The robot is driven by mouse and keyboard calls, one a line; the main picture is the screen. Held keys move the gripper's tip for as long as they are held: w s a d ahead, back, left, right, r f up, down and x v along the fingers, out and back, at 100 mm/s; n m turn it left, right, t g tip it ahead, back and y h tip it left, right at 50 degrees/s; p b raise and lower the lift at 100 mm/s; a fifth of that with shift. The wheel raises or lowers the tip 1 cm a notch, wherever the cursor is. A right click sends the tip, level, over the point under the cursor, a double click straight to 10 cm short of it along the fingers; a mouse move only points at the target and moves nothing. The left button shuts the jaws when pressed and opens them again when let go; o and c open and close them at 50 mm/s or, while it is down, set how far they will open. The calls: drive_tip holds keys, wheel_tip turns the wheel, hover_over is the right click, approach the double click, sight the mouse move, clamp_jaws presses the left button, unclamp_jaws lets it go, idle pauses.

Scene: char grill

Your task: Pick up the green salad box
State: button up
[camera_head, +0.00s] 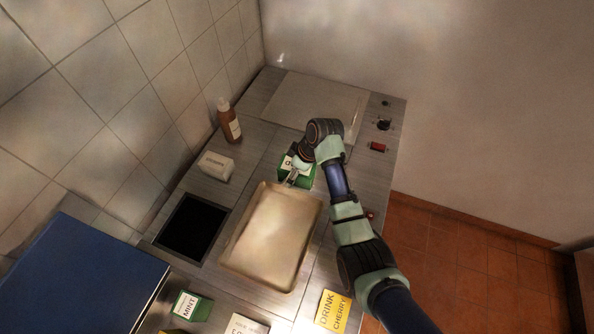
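The green salad box (307,179) stands on the metal counter, just behind the beige tray. It is partly hidden by my gripper and wrist. Only its green side and a bit of a white label with dark letters show. My gripper (291,180) is at the left side of the box, with its fingers pointing down toward the front. The fingers are small and dark here, and I cannot tell whether they are apart or closed, or whether they touch the box.
A beige tray (270,238) lies in front. A white box (216,166) and a brown bottle (229,121) stand left, near the tiled wall. A black square recess (194,229) is beside the tray. A green mint box (189,306) and yellow cherry drink box (332,311) are nearer.

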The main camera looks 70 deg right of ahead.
drive_tip(key=shift+f, duration=0.1)
drive_tip(key=shift+c, duration=0.6)
drive_tip(key=c, duration=1.2)
drive_tip(key=shift+c, duration=0.2)
wheel_tip(320, 180, up, 20)
drive_tip(key=p, duration=0.4)
drive_tip(key=shift+r+p, duration=0.25)
drive_tip(key=shift+p, duration=0.15)
